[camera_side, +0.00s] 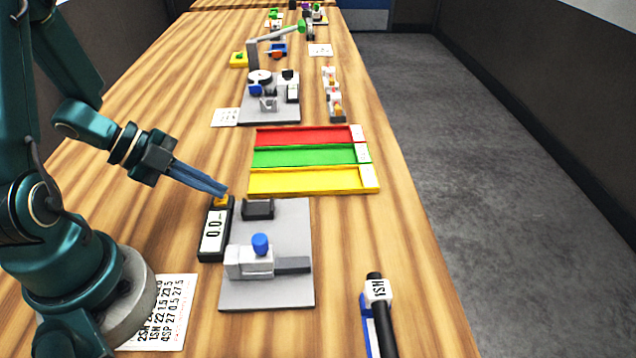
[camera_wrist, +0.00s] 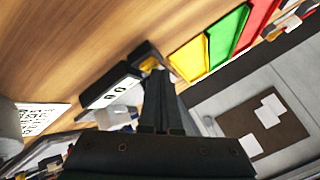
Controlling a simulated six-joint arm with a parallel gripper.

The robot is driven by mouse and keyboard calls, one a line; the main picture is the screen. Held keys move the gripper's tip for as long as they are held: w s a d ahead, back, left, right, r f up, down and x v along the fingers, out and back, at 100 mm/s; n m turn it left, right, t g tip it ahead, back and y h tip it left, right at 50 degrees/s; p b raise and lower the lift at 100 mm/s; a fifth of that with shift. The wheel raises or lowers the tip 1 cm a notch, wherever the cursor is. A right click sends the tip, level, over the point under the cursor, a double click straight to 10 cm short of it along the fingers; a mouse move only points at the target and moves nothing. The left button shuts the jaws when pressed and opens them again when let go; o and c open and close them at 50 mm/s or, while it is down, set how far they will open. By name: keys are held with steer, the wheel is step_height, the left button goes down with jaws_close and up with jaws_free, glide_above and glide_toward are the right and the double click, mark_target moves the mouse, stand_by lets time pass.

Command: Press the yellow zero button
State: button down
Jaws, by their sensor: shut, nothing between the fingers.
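The yellow zero button (camera_side: 221,201) sits at the far end of a black display box (camera_side: 215,230) whose white screen shows what looks like 0.0. My gripper (camera_side: 226,192) is shut with nothing between its fingers. Its fingertips are at the top of the button and hide part of it; I cannot tell whether they touch or press it. In the wrist view the shut fingers (camera_wrist: 158,75) reach toward a small yellow patch (camera_wrist: 150,63), apparently the button, beside the display box (camera_wrist: 112,88).
Right of the box is a grey plate (camera_side: 297,230) with a small black block (camera_side: 258,209) and a blue-knobbed fixture (camera_side: 262,250). Yellow, green and red trays (camera_side: 310,180) lie beyond. A black-handled tool (camera_side: 380,310) is front right, and a printed sheet (camera_side: 170,315) front left.

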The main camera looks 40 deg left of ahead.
mark_target(215, 201)
steer(key=shift+r, duration=0.85)
steer(key=shift+r, duration=2.5)
